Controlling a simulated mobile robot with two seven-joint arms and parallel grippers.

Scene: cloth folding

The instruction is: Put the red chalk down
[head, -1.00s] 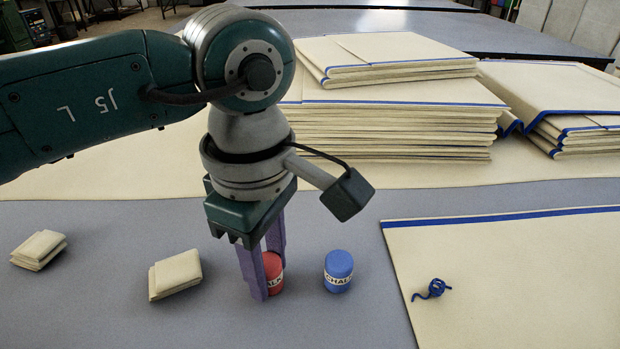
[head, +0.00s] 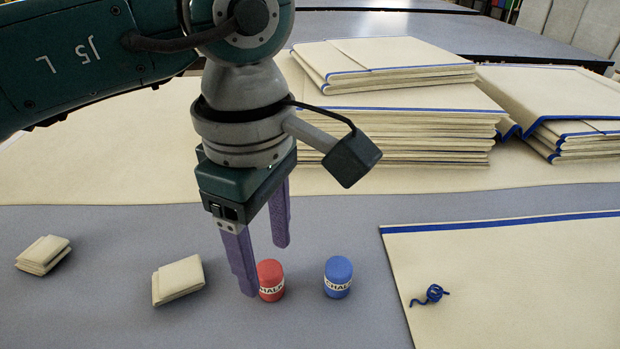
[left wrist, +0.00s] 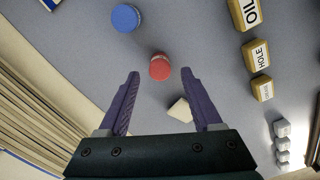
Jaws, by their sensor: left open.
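The red chalk (head: 271,280) stands upright on the grey table (head: 330,230), just left of the blue chalk (head: 338,277). My left gripper (head: 264,270) is open and empty above and beside the red chalk. One purple finger overlaps the chalk's left edge in the head view; I cannot tell whether it touches. In the left wrist view the red chalk (left wrist: 160,67) lies beyond the fingertips of the left gripper (left wrist: 160,74), with the blue chalk (left wrist: 126,18) farther up. My right gripper is not in view.
Small folded cloths (head: 178,280) lie left of the chalks. A flat cloth with a blue edge (head: 520,280) and a blue string (head: 430,295) lie at right. Tall stacks of folded cloth (head: 400,125) stand behind. Labelled blocks (left wrist: 256,55) show in the left wrist view.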

